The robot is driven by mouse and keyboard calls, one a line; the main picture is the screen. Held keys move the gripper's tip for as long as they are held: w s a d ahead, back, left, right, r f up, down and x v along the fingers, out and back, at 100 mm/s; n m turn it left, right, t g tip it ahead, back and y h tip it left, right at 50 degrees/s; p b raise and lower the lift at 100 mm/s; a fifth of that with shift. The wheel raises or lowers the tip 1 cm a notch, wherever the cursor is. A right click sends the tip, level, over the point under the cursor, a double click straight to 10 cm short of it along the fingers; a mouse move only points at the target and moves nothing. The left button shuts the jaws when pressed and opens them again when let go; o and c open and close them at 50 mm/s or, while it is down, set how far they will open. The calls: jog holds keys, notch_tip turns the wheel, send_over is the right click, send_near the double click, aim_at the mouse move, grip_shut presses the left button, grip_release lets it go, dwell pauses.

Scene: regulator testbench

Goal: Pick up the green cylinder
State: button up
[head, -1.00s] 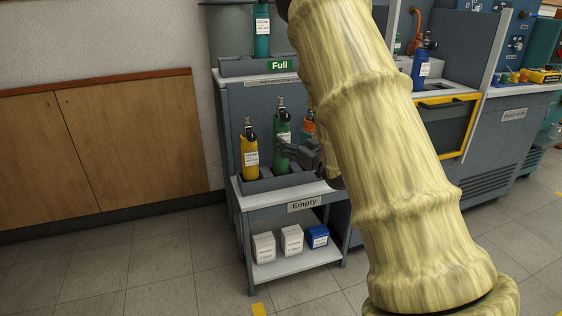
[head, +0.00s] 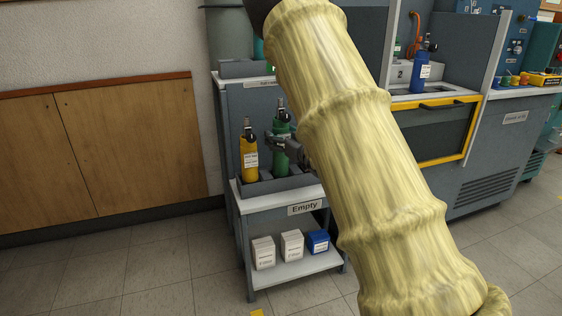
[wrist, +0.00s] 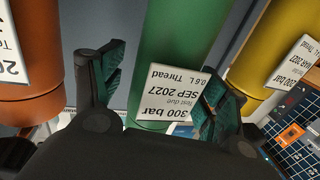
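The green cylinder (head: 281,160) stands upright in the grey rack on the shelf marked "Empty", beside the yellow cylinder (head: 249,158). My gripper (head: 285,143) is at its right side in the head view, at about mid-height. In the wrist view the green cylinder (wrist: 182,40) with its white label lies between the two fingers of my gripper (wrist: 160,98). The fingers are spread, with a gap between the left finger and the cylinder. The right finger overlaps its edge; whether it touches is unclear.
In the wrist view an orange cylinder (wrist: 32,60) is close on the left and the yellow one (wrist: 262,45) close on the right. My arm hides the rack's right part in the head view. A blue cylinder (head: 420,70) stands on the bench at right.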

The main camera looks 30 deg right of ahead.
aim_at(281, 107)
jog(key=c, duration=1.3)
jog(key=shift+r, duration=0.15)
notch_tip(281, 107, up, 10)
jog(key=p, duration=0.4)
